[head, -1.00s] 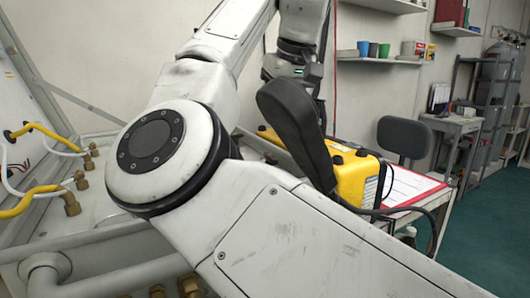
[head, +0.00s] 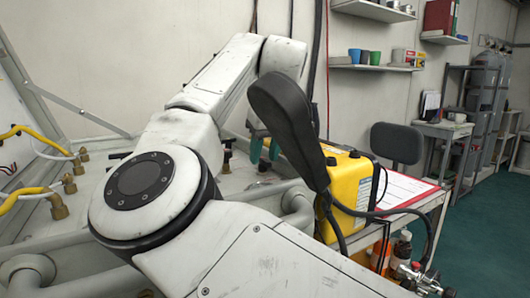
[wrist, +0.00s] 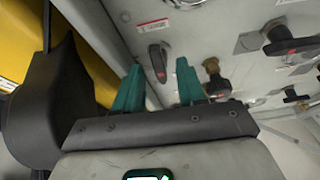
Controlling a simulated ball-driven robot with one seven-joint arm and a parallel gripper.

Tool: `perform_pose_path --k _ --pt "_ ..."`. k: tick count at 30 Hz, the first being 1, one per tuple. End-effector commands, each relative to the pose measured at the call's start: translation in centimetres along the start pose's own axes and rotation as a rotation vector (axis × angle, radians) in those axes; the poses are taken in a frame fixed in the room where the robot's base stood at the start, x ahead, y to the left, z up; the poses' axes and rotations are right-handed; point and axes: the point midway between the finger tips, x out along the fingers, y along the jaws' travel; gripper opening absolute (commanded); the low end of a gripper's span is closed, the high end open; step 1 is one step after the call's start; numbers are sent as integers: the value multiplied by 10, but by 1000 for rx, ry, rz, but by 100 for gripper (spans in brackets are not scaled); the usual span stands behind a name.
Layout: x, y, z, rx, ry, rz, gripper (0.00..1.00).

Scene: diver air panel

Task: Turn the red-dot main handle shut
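In the wrist view, a black handle (wrist: 157,62) with a small reddish mark stands on the pale panel (wrist: 205,38), seen between my gripper's fingertips. A second black handle (wrist: 287,42), also with a reddish mark, is at the upper right. I cannot tell which is the red-dot main handle. My gripper (wrist: 159,67) has two teal fingers spread apart, with nothing held. Contact with the first handle is not visible. In the head view, my gripper (head: 265,148) points down over the panel, partly hidden by my arm; the handle between the fingers is hard to make out.
A brass fitting (wrist: 216,82) sits just right of the right finger. A smaller dark handle (wrist: 292,95) is farther right. Yellow hoses (head: 35,130) are at left.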

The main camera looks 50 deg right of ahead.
Motion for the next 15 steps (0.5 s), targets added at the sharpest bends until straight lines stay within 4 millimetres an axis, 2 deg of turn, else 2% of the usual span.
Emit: perform_pose_path --k 3,15 --pt "0 0 0 0 0 0 38" --pt "0 0 0 0 0 0 0"
